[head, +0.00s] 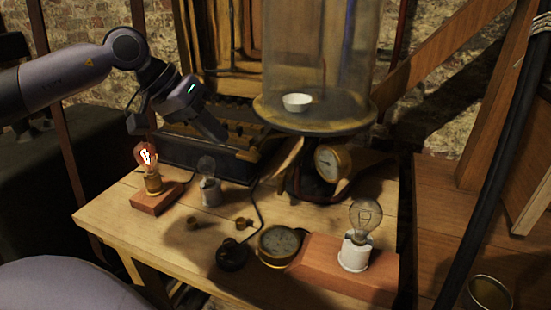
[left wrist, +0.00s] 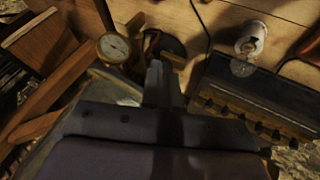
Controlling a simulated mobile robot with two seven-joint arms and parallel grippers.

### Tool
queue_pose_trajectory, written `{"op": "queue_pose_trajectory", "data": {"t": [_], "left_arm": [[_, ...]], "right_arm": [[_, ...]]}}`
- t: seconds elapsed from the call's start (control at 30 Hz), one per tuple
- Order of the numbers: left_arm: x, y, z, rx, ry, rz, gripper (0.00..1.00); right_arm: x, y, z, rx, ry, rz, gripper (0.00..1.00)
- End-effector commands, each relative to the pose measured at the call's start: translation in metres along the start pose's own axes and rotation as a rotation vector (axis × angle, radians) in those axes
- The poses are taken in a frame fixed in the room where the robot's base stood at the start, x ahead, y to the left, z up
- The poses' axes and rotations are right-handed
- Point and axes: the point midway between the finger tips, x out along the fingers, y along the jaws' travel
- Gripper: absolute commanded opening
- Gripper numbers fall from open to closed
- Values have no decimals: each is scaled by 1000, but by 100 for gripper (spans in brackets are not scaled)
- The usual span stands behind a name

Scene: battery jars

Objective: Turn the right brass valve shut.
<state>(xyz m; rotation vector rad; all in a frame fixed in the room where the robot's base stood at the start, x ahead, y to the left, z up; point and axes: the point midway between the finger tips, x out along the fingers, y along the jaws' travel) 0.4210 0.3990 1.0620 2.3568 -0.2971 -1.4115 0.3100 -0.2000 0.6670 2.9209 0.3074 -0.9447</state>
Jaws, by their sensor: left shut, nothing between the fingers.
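My left gripper (head: 222,136) is shut and empty, above the dark box behind the table's middle, left of the glass bell jar (head: 320,60). Its closed fingers also show in the left wrist view (left wrist: 163,85). A tilted brass-coloured bar (head: 288,157), perhaps a valve handle, shows under the jar's plate, right of the gripper and apart from it. In the left wrist view, brass-coloured bars (left wrist: 172,60) show by a dark round base near a dial gauge (left wrist: 114,47). I cannot tell which is the right valve or how it is turned. My right gripper is not in view.
A brass gauge (head: 332,162) stands under the jar's round plate (head: 310,121). A lit bulb (head: 146,156), a clear bulb (head: 365,216), a flat dial (head: 279,243) and small brass knobs (head: 243,223) sit on the table.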

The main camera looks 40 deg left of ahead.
Motion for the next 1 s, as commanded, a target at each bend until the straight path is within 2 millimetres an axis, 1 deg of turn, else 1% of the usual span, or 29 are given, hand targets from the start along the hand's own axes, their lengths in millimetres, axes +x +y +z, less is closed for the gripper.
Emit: {"op": "queue_pose_trajectory", "data": {"t": [0.13, 0.27, 0.53, 0.87, 1.0], "left_arm": [[6, 2, -1, -2, -3, 6, 0], [17, 4, -2, -2, -3, 8, 0], [48, 4, -1, -2, -1, 9, 0], [97, 4, -1, -4, -1, 8, 0], [105, 21, -1, 0, 0, 9, 0]], "right_arm": [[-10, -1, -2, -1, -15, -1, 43], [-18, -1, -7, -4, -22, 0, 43], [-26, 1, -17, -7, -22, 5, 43], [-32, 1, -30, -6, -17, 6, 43], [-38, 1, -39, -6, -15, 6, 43]]}}
